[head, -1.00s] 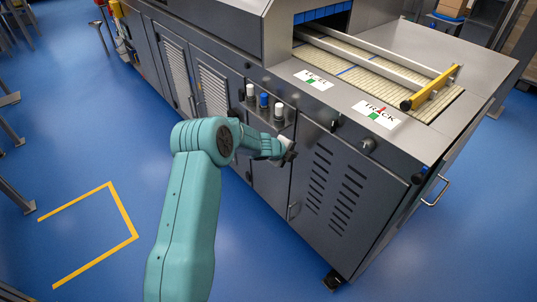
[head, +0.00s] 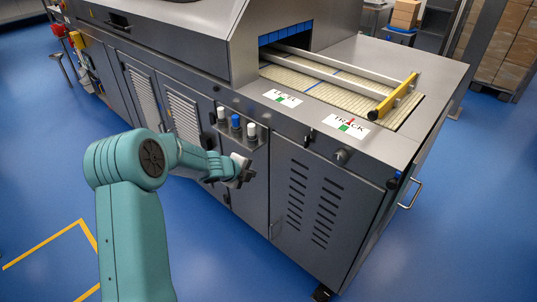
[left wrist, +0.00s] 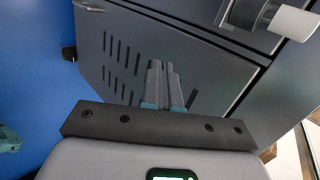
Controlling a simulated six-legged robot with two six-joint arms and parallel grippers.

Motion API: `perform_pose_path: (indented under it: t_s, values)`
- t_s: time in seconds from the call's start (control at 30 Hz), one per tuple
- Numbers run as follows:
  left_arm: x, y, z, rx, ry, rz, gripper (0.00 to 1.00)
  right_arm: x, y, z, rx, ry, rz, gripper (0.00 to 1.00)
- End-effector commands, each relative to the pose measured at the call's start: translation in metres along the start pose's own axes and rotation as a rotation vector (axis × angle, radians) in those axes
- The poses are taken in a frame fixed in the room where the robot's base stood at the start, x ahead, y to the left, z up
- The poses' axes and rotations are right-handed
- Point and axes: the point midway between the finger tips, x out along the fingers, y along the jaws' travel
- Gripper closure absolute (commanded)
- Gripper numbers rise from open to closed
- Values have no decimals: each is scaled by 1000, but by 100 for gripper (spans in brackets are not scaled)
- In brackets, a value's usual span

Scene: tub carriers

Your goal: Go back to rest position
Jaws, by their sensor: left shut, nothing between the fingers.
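My left gripper (head: 243,174) is in front of the dark grey machine's side panel (head: 308,205), just below a small row of knobs (head: 236,126) with white and blue caps. In the left wrist view its two fingers (left wrist: 161,85) are together with nothing between them, and the vented panel lies beyond them. My teal left arm comes in from the lower left of the head view. My right gripper is in neither view.
The machine's conveyor (head: 335,90) has white rails and a yellow bar (head: 397,95). A handle (head: 411,194) sticks out at its right end. Blue floor (head: 465,230) is open on the right. Yellow floor tape (head: 45,243) lies at the lower left. Stacked boxes (head: 500,50) stand at the back right.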

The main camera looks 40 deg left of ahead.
Motion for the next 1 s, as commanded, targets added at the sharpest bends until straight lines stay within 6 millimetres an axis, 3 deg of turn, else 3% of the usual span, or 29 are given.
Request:
perform_pose_path:
  t_s: [0.17, 0.27, 0.33, 0.43, 0.57, 0.6, 0.73, 0.83, 0.9, 1.0]
  values:
    - [-2, 1, 0, 0, 1, 0, 100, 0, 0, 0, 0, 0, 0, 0]
    - [-2, -6, -12, 13, 20, -4, 100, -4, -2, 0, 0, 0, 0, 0]
    - [6, -11, -39, 35, 66, 6, 100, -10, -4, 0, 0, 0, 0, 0]
    - [20, 9, -104, 27, 176, 76, 100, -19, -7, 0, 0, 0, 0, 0]
    - [22, 64, -200, -160, 308, 237, 100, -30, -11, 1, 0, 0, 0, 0]
    - [17, 85, -227, -248, 332, 301, 100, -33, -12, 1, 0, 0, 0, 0]
    - [-16, 159, -303, -610, 318, 554, 100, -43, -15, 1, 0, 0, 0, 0]
    - [-56, 219, -338, -947, 169, 761, 100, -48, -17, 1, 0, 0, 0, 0]
    - [-80, 253, -346, -1168, 13, 858, 100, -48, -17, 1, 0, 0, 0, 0]
    - [-105, 284, -341, -1438, -214, 912, 100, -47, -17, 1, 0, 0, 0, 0]
